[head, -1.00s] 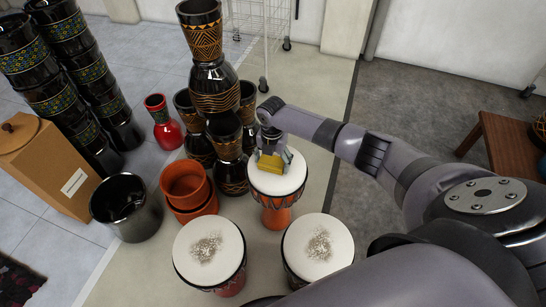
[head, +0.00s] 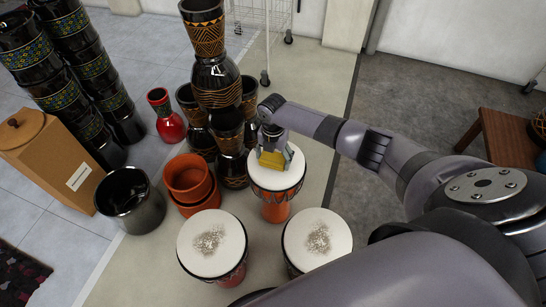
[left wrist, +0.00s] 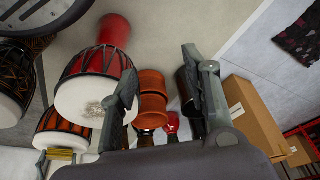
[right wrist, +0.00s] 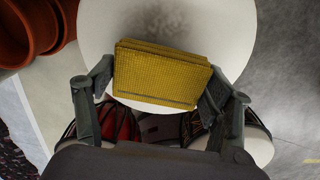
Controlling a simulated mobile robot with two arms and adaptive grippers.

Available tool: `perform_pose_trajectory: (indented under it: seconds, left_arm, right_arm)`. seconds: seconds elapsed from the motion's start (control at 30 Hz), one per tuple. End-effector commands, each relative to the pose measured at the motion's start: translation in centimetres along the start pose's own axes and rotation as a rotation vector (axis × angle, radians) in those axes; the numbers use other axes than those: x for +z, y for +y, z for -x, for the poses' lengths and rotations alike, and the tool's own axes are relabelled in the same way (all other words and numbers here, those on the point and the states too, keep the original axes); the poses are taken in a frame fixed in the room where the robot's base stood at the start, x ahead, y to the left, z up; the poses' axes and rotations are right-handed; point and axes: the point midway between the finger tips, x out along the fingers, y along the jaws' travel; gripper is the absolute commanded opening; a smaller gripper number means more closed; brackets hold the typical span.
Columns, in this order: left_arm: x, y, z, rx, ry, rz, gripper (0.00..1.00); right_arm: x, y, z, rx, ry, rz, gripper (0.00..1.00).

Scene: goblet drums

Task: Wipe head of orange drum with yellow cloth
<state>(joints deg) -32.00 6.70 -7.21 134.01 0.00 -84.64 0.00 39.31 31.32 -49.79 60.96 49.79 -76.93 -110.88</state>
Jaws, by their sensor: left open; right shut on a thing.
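The orange drum (head: 275,212) stands upright with a pale round head (head: 290,175). It also shows in the left wrist view (left wrist: 62,128). My right gripper (head: 273,153) is over this head, shut on the folded yellow cloth (head: 272,160). In the right wrist view the cloth (right wrist: 160,75) lies between both fingers, with the pale head behind it. A dark smudge or shadow (right wrist: 165,20) shows faintly on the head. I cannot tell whether the cloth touches the head. My left gripper (left wrist: 160,68) is open and empty; in the head view it is not seen.
Two drums with speckled heads, a left one (head: 212,245) and a right one (head: 318,240), stand in front. Terracotta pots (head: 188,180), a black pot (head: 130,200) and stacked dark drums (head: 215,85) stand to the left. Open floor (head: 350,180) lies to the right.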

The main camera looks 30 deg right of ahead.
Motion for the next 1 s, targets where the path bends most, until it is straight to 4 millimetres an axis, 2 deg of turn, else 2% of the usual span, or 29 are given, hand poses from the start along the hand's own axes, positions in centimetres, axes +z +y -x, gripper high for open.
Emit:
perform_pose_trajectory:
  seconds: [0.03,0.27,1.0]
  left_arm:
    - [-0.1,0.0,-0.2,0.001,-0.005,0.000,0.44]
    - [0.2,0.1,-2.5,0.004,-0.020,-0.002,0.44]
    - [2.8,0.5,-9.6,0.010,-0.057,-0.009,0.44]
  right_arm:
    - [0.0,0.0,0.7,0.001,-0.001,0.000,0.52]
    - [0.1,0.1,2.0,0.004,-0.002,-0.001,0.52]
    - [0.1,0.1,4.2,0.005,-0.002,-0.001,0.52]
